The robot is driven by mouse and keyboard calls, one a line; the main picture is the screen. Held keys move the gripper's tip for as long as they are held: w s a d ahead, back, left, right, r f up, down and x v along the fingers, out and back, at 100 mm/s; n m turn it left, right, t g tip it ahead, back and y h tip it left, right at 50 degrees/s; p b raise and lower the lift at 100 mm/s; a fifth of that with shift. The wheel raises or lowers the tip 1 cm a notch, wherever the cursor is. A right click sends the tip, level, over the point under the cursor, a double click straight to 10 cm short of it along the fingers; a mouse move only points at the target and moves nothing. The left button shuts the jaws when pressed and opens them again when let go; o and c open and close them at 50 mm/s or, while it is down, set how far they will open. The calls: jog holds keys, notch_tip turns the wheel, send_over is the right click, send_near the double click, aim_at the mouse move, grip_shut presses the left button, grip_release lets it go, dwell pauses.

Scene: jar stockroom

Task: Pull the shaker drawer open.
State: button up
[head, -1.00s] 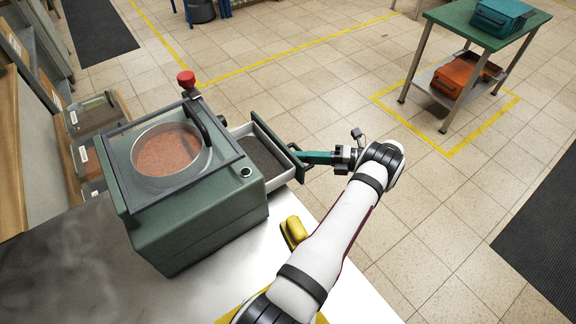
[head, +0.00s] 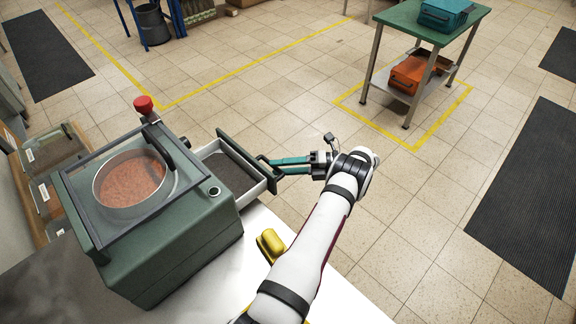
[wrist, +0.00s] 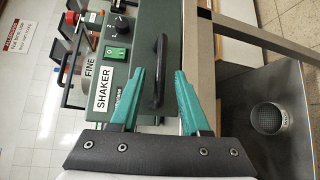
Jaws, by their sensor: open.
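The shaker drawer (head: 253,190) stands out from the right side of the green shaker (head: 185,235), open, with dark grainy material inside. Its front bears a black bar handle (wrist: 157,85), with a SHAKER label (wrist: 103,90) to the left in the wrist view. My gripper (head: 273,167) is at the drawer front, its teal fingers apart. In the wrist view my gripper (wrist: 160,72) has one finger on each side of the handle, with gaps visible. It holds nothing. I cannot tell how deep the handle sits between the fingertips.
A round pan (head: 130,180) of reddish material sits on top of the shaker under a framed lid. A red knob (head: 144,104) rises behind it. A yellow object (head: 270,245) lies on the bench below my arm. Open tiled floor lies to the right, with a green-topped table (head: 405,20) beyond.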

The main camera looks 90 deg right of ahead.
jog(key=s, duration=0.5)
jog(key=shift+s+r, duration=0.3)
jog(key=shift+r, duration=0.1)
